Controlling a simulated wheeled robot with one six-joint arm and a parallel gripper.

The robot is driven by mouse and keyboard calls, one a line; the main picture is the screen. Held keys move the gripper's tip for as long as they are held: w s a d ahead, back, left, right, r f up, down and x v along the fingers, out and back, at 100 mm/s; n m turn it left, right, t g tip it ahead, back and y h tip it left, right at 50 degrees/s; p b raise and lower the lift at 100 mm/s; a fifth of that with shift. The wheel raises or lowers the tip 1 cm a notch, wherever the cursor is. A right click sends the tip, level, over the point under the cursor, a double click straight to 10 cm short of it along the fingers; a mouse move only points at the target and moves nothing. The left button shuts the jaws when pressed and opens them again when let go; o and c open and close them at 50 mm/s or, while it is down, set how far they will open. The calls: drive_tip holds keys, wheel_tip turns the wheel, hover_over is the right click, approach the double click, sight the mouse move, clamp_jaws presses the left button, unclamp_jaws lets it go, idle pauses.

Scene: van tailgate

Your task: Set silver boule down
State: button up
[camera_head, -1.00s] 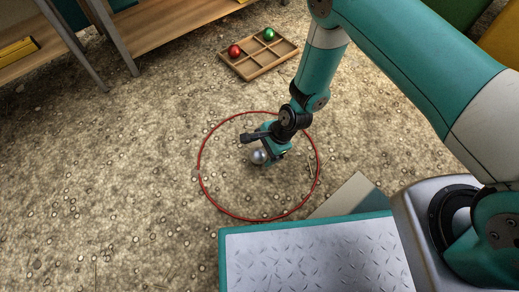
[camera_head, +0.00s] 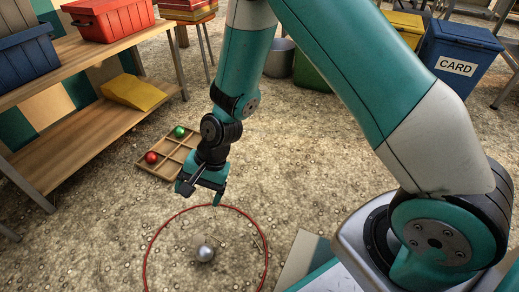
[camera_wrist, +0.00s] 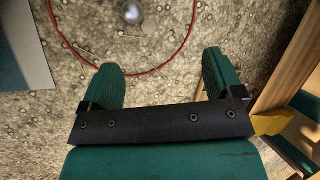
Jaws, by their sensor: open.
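The silver boule (camera_head: 205,253) lies on the gravel inside the red ring (camera_head: 147,262). My gripper (camera_head: 203,196) is open and empty, raised above the ground near the ring's far edge and apart from the boule. In the wrist view my gripper's two fingers (camera_wrist: 165,85) are spread with only gravel between them. The silver boule (camera_wrist: 132,13) shows there at the top, beyond the fingertips, with the red ring (camera_wrist: 135,74) curving around it.
A wooden divided tray (camera_head: 153,170) behind the ring holds a red ball (camera_head: 151,157) and a green ball (camera_head: 180,131). A wooden shelf unit (camera_head: 90,130) with bins stands at left. A blue CARD bin (camera_head: 457,62) stands at back right. Open gravel lies between.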

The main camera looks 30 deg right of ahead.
drive_tip(key=s+d+r+n, duration=0.1)
drive_tip(key=s+r+n, duration=0.2)
drive_tip(key=r, duration=0.5)
drive_tip(key=s+d+r+n, duration=0.1)
drive_tip(key=s+r+n, duration=0.15)
drive_tip(key=r, duration=0.55)
drive_tip(key=s+d+r+n+h, duration=0.1)
drive_tip(key=s+d+r+n, duration=0.4)
drive_tip(key=s+r+n, duration=0.4)
drive_tip(key=s, duration=0.3)
drive_tip(key=shift+s+r, duration=0.25)
drive_tip(key=shift+r, duration=0.15)
